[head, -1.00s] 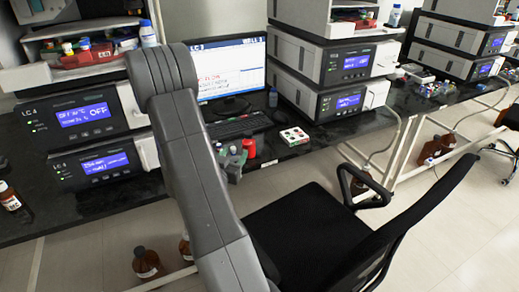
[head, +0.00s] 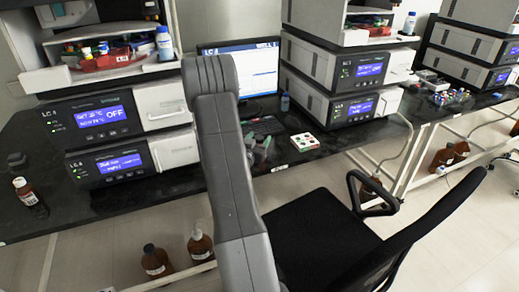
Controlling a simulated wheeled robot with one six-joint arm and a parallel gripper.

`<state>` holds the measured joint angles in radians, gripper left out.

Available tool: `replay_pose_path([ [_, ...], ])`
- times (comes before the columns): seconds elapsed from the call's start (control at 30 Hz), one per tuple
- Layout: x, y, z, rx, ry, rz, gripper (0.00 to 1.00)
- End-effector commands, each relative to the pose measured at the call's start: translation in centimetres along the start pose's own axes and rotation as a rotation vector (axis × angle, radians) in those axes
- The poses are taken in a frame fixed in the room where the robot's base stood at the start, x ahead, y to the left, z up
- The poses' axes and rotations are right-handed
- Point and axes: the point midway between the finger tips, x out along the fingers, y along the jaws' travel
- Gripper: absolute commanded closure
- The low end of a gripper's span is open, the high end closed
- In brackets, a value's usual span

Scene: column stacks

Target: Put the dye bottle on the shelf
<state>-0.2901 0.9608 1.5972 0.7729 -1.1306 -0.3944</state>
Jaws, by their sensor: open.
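I cannot tell for sure which thing is the dye bottle. A small dark blue bottle (head: 285,103) stands on the black bench right of the monitor. My gripper (head: 259,149) is low over the bench edge, just right of my grey arm and left of a white tray of coloured pieces. It is small and partly hidden by the arm; it looks open. The red container that stood beside it earlier does not show clearly now.
The white tray (head: 305,142) lies near the bench's front edge. A black chair (head: 330,235) stands close in front. An amber bottle (head: 28,192) is on the bench at left; brown bottles (head: 200,245) stand below. Instrument stacks (head: 340,75) fill the back.

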Motion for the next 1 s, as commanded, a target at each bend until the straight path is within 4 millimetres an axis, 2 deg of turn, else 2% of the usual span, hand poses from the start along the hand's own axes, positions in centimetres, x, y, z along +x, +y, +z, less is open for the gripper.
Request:
replay_pose_path([
  [0.13, 1.23, 0.06, 0.06, -0.001, -0.001, 0.0, 0.46],
  [0.37, 1.29, 0.02, 0.09, -0.001, -0.001, -0.001, 0.46],
  [0.63, 1.27, 0.02, 0.08, -0.001, -0.001, -0.001, 0.99],
  [1.0, 1.29, 0.01, -0.43, 0.001, 0.001, 0.0, 1.0],
])
